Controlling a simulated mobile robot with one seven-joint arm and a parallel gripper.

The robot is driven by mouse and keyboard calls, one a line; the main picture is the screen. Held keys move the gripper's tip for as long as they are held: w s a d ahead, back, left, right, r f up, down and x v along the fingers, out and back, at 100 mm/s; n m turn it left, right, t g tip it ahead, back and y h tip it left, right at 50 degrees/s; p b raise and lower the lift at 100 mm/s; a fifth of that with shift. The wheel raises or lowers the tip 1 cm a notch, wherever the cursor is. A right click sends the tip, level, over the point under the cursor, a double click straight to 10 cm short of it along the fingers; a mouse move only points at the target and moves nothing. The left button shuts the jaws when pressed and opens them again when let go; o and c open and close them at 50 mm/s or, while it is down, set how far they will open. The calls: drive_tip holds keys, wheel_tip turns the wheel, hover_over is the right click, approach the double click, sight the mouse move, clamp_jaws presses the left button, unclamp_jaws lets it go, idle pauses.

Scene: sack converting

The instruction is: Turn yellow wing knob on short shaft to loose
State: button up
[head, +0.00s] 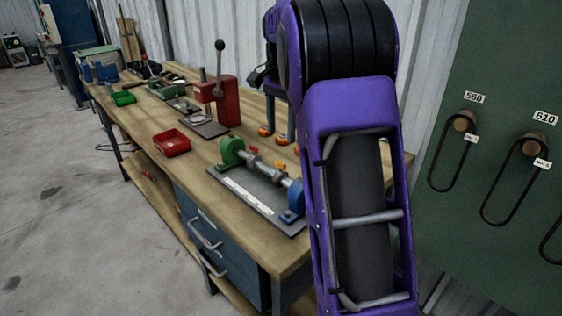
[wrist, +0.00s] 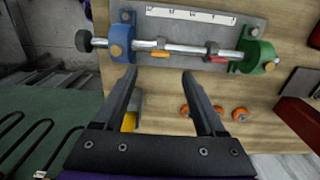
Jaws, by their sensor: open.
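In the wrist view my gripper (wrist: 159,72) is open and empty. Its fingertips point toward a steel shaft (wrist: 190,49), apart from each other. The shaft runs between a blue bearing block (wrist: 122,40) and a green one (wrist: 258,56). An orange tab (wrist: 160,54) and a red tab (wrist: 216,59) show on its collars. A yellow part (wrist: 128,122) shows beside the left finger, which partly hides it; I cannot tell if it is the wing knob.
The grey base plate (head: 241,193) carries a white scale. Several orange round pieces (wrist: 240,114) lie near the right finger. A red tray (head: 171,143) and a red lever press (head: 226,98) stand farther along the wooden bench (head: 190,172). A green board (head: 500,190) stands at the right.

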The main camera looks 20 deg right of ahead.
sight(281, 162)
wheel_tip(281, 162, down, 8)
drive_tip(key=shift+f+b, duration=0.25)
drive_tip(key=shift+b, duration=0.5)
clamp_jaws()
